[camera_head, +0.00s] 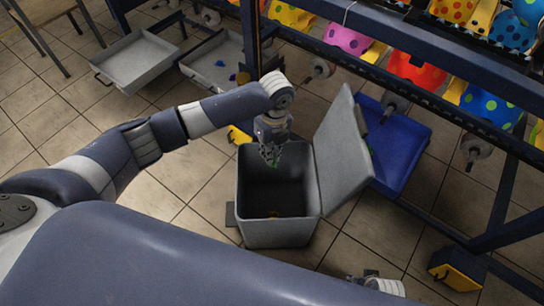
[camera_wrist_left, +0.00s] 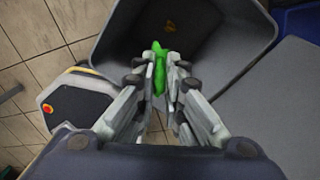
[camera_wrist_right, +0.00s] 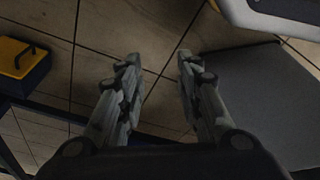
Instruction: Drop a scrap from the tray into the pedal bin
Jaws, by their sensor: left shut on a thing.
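The grey pedal bin (camera_head: 262,233) stands on the tiles with its lid (camera_head: 342,150) open, tilted to the right. My left gripper (camera_head: 270,160) points down over the bin's opening. It is shut on a green scrap (camera_wrist_left: 158,68), which shows between the fingertips in the left wrist view, above the bin's interior (camera_wrist_left: 205,50). A small yellowish piece (camera_wrist_left: 170,27) lies inside the bin. A grey tray (camera_head: 203,78) at the back holds small blue scraps. My right gripper (camera_wrist_right: 158,75) is open and empty above the floor.
Another grey tray (camera_head: 135,62) lies at the back left, seemingly empty. A blue tray (camera_head: 405,150) lies behind the lid.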

